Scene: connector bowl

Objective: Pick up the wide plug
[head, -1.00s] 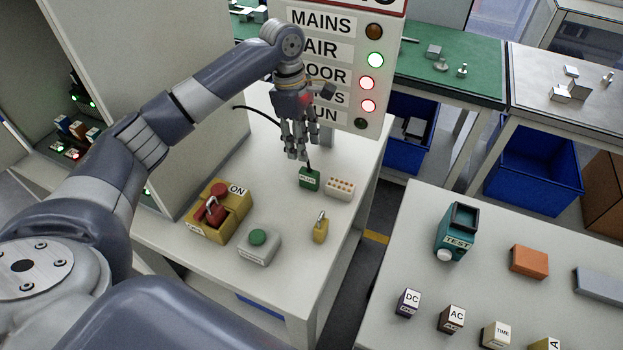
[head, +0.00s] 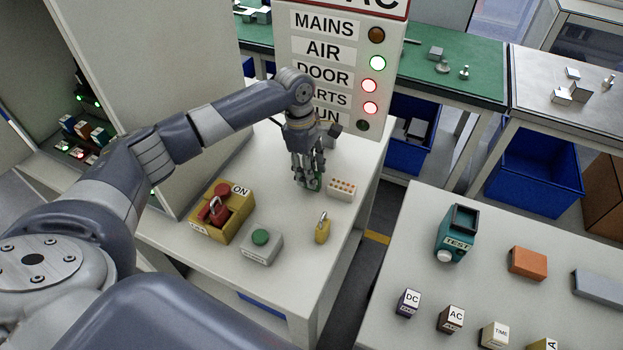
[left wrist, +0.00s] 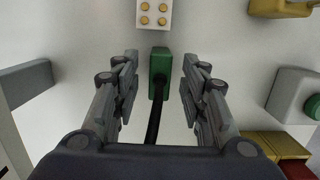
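The wide plug is a green block (left wrist: 160,65) with a black cable, standing on the white bench. In the left wrist view it sits between and a little beyond my left gripper's (left wrist: 160,85) two fingers, which are open with a gap on each side. In the head view my left gripper (head: 308,183) is low over the green plug (head: 315,184), and its fingers hide most of the plug. My right gripper is not in view.
A white block with brass sockets (head: 342,189) stands just right of the plug. A yellow padlock (head: 322,230), a grey box with a green button (head: 261,245) and a yellow switch box (head: 221,213) stand nearer. The status panel (head: 330,60) rises behind.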

